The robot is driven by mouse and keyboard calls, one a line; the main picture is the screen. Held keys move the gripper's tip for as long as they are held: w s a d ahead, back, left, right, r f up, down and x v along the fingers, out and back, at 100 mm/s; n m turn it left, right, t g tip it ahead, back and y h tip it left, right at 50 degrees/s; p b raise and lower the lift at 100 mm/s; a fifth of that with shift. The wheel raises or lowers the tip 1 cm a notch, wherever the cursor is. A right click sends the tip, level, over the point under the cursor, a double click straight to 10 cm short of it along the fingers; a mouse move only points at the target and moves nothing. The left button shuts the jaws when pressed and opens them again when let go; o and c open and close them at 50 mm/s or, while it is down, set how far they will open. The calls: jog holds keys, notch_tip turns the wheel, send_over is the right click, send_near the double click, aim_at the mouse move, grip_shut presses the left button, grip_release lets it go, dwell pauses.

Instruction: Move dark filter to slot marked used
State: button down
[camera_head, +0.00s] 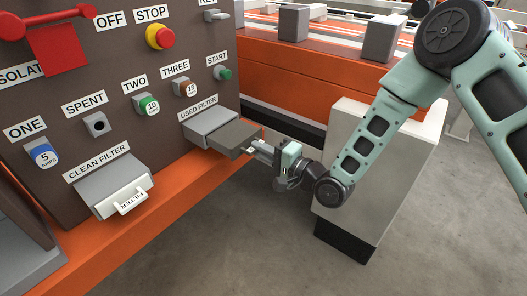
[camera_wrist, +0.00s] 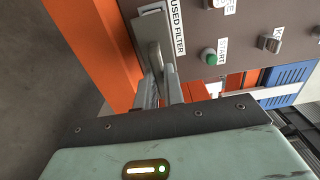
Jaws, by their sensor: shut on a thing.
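The dark filter (camera_head: 236,138) is a flat dark grey block at the mouth of the grey slot housing (camera_head: 208,122) under the USED FILTER label (camera_head: 200,107). Part of it sticks out of the housing; how deep it sits inside cannot be told. My gripper (camera_head: 259,150) comes from the right and is shut on the filter's outer end. In the wrist view my gripper's fingers (camera_wrist: 161,90) close on the filter (camera_wrist: 154,58), with the USED FILTER label (camera_wrist: 177,28) just beyond.
A white filter (camera_head: 124,202) sits in the CLEAN FILTER housing (camera_head: 108,180) at lower left. The panel carries a green START button (camera_head: 224,74), breakers and a SPENT socket (camera_head: 97,124). An orange ledge (camera_head: 150,222) runs below. A pale box-shaped pedestal (camera_head: 345,190) stands at right.

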aim_at(237, 138)
jog(key=shift+b+x, duration=0.85)
jog(key=shift+x, duration=3.55)
jog(key=c, duration=1.4)
grip_release()
jog(key=shift+c, duration=0.2)
jog(key=p+v, duration=0.3)
jog(key=v, duration=1.4)
jog(key=shift+d, duration=0.15)
jog(key=shift+s, duration=0.15)
